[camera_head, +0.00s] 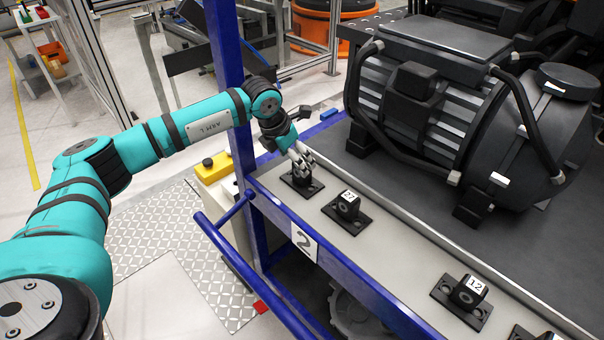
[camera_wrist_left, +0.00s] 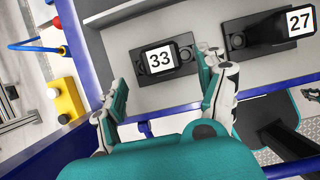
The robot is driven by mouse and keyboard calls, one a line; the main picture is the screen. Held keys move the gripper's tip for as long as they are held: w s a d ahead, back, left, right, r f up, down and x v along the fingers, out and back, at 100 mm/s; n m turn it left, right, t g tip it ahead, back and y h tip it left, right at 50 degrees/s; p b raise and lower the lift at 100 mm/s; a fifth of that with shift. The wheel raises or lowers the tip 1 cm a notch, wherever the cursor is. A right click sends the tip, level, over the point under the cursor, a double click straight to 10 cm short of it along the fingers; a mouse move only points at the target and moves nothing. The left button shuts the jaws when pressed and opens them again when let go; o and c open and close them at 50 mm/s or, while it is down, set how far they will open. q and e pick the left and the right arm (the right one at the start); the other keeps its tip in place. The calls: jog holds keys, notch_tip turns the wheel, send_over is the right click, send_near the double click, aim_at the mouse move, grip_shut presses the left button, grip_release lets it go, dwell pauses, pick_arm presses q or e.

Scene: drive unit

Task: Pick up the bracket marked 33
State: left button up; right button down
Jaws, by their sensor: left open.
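The bracket marked 33 (camera_wrist_left: 147,64) is a dark block on a flat black base, with a white number label, on the grey shelf. In the wrist view it lies between and just beyond the two fingers of my left gripper (camera_wrist_left: 165,85). The fingers are spread, and the gripper is open and empty. In the head view my left gripper (camera_head: 302,158) is right over this bracket (camera_head: 301,187), which is partly hidden by the fingers; I cannot tell if they touch it. My right gripper is not in view.
The bracket marked 27 (camera_head: 347,207) stands beside it, also in the wrist view (camera_wrist_left: 262,35). A bracket marked 12 (camera_head: 462,297) is farther right. A blue post (camera_head: 225,75) rises left of the gripper. A large dark motor (camera_head: 450,110) stands behind the brackets.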

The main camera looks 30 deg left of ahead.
aim_at(300, 184)
pick_arm(q)
jog(key=x, duration=0.2)
jog(key=p+x, duration=0.1)
jog(key=x, duration=0.2)
jog(key=shift+w+d+f, duration=0.25)
grip_shut()
jog(key=shift+w+r, duration=0.1)
jog(key=shift+r, duration=0.05)
